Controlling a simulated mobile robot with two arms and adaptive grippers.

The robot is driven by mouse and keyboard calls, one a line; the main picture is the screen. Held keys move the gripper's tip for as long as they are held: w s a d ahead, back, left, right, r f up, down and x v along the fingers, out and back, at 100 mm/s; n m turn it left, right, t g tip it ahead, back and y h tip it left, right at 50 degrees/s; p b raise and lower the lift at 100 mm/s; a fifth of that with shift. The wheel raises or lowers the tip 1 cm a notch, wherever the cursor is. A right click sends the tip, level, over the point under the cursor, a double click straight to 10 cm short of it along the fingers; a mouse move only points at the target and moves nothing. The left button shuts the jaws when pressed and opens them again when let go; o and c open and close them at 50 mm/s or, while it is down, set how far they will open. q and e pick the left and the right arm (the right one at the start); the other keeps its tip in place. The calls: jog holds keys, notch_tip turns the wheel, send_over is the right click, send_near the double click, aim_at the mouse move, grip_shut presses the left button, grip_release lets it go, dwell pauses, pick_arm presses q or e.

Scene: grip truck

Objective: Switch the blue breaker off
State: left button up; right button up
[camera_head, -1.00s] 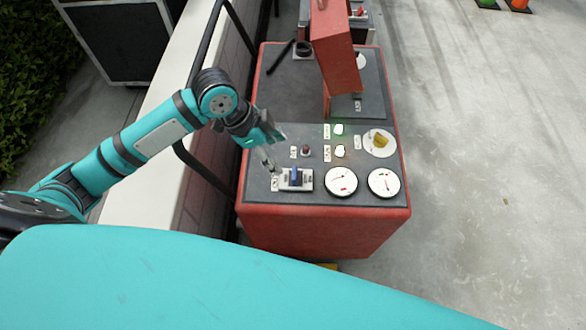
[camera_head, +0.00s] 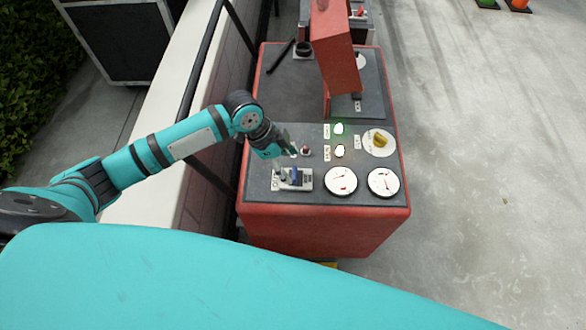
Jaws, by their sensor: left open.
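The blue breaker (camera_head: 294,177) sits in a pale switch housing on the dark top panel (camera_head: 262,191) of a red cabinet (camera_head: 325,228), near the panel's front left. My left gripper (camera_head: 285,158) is just behind and above the breaker. Its fingers point toward the breaker and look empty. I cannot tell whether a fingertip touches the breaker. The exact position of the breaker's lever is too small to read. My right gripper is not in view.
Two round gauges (camera_head: 341,181) lie right of the breaker. Behind are a small red-brown knob (camera_head: 305,150), a lit green lamp (camera_head: 339,129) and a yellow rotary knob (camera_head: 380,140). A raised red box (camera_head: 335,50) stands farther back. A dark railing (camera_head: 206,168) runs left of the cabinet.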

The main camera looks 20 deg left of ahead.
aim_at(294, 172)
pick_arm(q)
jog(key=shift+x, duration=2.15)
jog(key=shift+c, duration=0.2)
jog(key=c, duration=1.1)
jog(key=shift+w+d+r+y+p, duration=0.1)
jog(key=shift+d+r+y+p, duration=0.2)
jog(key=shift+p, duration=0.55)
jog(key=shift+c, duration=0.2)
jog(key=y+p, duration=0.1)
jog(key=p, duration=0.1)
jog(key=shift+w+d+r+g+y+p, duration=0.1)
jog(key=shift+w+d+g+y+p, duration=0.05)
jog(key=shift+d+g+y+p, duration=0.25)
jog(key=shift+w+d+f+y+p, duration=0.1)
jog(key=shift+d+f+y+p, duration=0.1)
jog(key=shift+y+p, duration=0.25)
jog(key=shift+w+d+f+y+p, duration=0.1)
jog(key=shift+d+y+p, duration=0.15)
jog(key=shift+y, duration=0.3)
jog(key=shift+d+f+g+y, duration=0.15)
jog(key=shift+g+y, duration=0.15)
jog(key=shift+y, duration=0.25)
jog(key=shift+d+f+g+y, duration=0.15)
jog(key=shift+g+y, duration=0.15)
jog(key=shift+y, duration=0.25)
jog(key=o, duration=1.2)
